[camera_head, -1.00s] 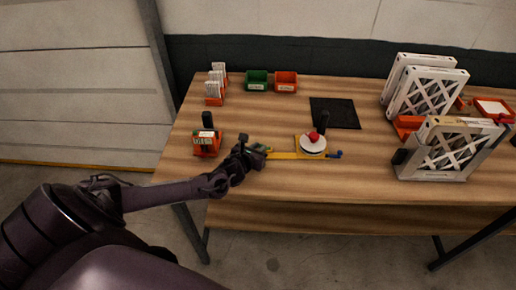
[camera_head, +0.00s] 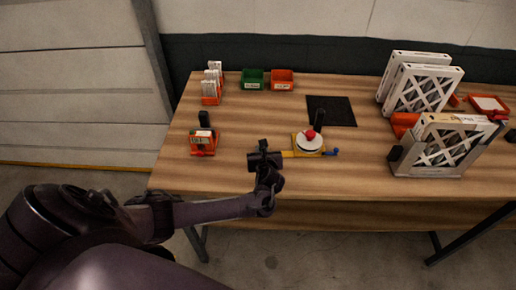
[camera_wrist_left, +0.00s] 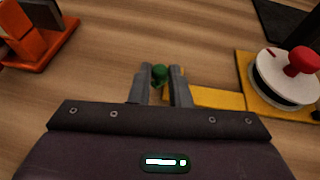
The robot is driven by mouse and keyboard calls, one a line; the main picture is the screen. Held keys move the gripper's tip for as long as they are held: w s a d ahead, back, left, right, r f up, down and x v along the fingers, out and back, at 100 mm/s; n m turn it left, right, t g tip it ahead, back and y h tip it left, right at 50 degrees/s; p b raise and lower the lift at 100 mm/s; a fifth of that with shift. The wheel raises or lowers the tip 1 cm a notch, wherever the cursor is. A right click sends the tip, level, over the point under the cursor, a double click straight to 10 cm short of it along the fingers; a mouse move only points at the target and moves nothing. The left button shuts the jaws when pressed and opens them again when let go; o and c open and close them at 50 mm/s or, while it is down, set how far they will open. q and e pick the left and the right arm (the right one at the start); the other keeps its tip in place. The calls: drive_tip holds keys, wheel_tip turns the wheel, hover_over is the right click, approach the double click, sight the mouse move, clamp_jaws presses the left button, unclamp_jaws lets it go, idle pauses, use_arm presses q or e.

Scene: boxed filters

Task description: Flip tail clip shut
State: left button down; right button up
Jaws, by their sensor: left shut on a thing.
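A yellow fixture (camera_head: 301,153) lies on the table, with a white dial (camera_head: 309,142), a red knob (camera_head: 311,134) and a blue-tipped end on its right. Its yellow bar runs left to my left gripper (camera_head: 263,147). In the left wrist view the gripper (camera_wrist_left: 161,80) is shut on a green knob (camera_wrist_left: 160,72) at the bar's left end. I take this to be the tail clip's handle; the clip's body is hidden behind the fingers, so whether it is open or shut cannot be told. My right gripper is not in view.
An orange stand (camera_head: 203,143) is left of the gripper; it also shows in the left wrist view (camera_wrist_left: 40,35). Green (camera_head: 253,79) and orange (camera_head: 282,79) bins stand behind, near a black mat (camera_head: 331,111). Framed filters (camera_head: 440,146) stand at the right.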

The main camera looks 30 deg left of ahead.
use_arm(q)
drive_tip(key=shift+w+d+n+g+y, duration=0.3)
drive_tip(key=shift+d+n+g+y, duration=0.25)
drive_tip(key=shift+n+g+y, duration=0.25)
drive_tip(key=shift+w+d+f+n+g+y+b, duration=0.15)
drive_tip(key=shift+d+n+g+y+b, duration=0.3)
drive_tip(key=shift+n+g, duration=0.45)
drive_tip(key=shift+w+d+n+g+y+b, duration=0.15)
drive_tip(key=shift+n+g+y+b, duration=0.2)
drive_tip(key=shift+n+g+b, duration=0.2)
drive_tip(key=shift+w+d+n+g+y+b, duration=0.15)
drive_tip(key=shift+n+g+y+b, duration=0.15)
drive_tip(key=shift+n+g+b, duration=0.25)
drive_tip(key=shift+w+d+n+g+y+b, duration=0.15)
drive_tip(key=shift+n+g+b, duration=0.4)
drive_tip(key=shift+b, duration=0.4)
drive_tip(key=shift+w+n+g+y+b, duration=0.15)
drive_tip(key=shift+n+g+b, duration=0.4)
drive_tip(key=shift+b, duration=0.35)
drive_tip(key=c, duration=1.4)
unclamp_jaws()
